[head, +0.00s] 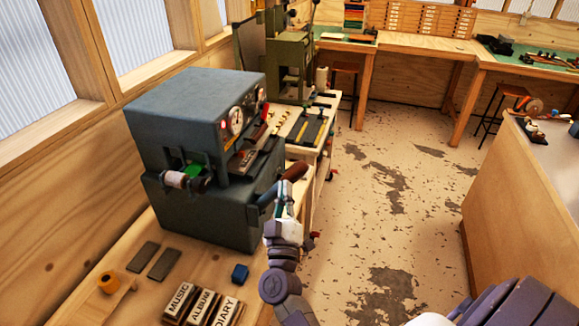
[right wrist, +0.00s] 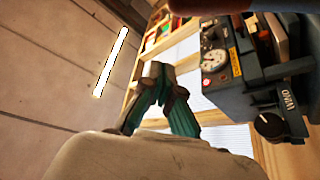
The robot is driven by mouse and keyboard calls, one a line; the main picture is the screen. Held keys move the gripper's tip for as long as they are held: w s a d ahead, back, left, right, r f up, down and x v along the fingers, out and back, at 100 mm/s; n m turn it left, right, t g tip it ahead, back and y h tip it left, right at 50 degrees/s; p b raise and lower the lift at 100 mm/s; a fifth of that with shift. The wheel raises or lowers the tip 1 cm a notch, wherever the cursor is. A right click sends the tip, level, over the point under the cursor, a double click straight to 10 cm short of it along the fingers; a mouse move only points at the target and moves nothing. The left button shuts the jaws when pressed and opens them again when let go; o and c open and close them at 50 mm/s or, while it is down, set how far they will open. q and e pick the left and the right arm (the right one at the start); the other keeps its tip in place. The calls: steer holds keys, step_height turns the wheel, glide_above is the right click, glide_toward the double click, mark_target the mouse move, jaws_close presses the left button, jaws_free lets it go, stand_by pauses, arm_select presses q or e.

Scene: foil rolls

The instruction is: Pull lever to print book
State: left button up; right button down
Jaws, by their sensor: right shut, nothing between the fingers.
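The blue-grey printing machine (head: 195,110) stands on the wooden bench at the left. Its lever has a reddish-brown handle (head: 296,172) that sticks out from the right side of the machine. My right gripper (head: 284,190) is shut and empty, just below the handle in the head view. I cannot tell whether they touch. In the right wrist view the teal fingers of the right gripper (right wrist: 160,75) are together with nothing between them. The machine (right wrist: 225,65) fills the right of that view, and a brown bar (right wrist: 215,8), likely the handle, crosses the top. My left gripper is out of view.
Blocks marked MUSIC, ALBUM and DIARY (head: 203,306) lie at the front of the bench, near a small blue cube (head: 240,273) and an orange roll (head: 109,283). A green press (head: 289,65) stands behind the machine. The floor (head: 380,190) to the right is clear.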

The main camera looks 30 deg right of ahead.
mark_target(295, 165)
steer(key=b+x, duration=0.1)
steer(key=x, duration=0.9)
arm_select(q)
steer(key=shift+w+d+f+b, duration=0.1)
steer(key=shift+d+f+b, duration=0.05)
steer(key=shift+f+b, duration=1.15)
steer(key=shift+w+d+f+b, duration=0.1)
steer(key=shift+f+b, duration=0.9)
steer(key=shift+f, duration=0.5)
arm_select(e)
steer(key=shift+s+d+f, duration=0.15)
steer(key=shift+d+f, duration=0.15)
steer(key=shift+f, duration=0.35)
steer(key=shift+s+d+f, duration=0.15)
steer(key=shift+d+f, duration=0.2)
steer(key=shift+f, duration=0.25)
steer(key=shift+s+d+f, duration=0.15)
steer(key=shift+d+f, duration=0.15)
steer(key=shift+f, duration=0.35)
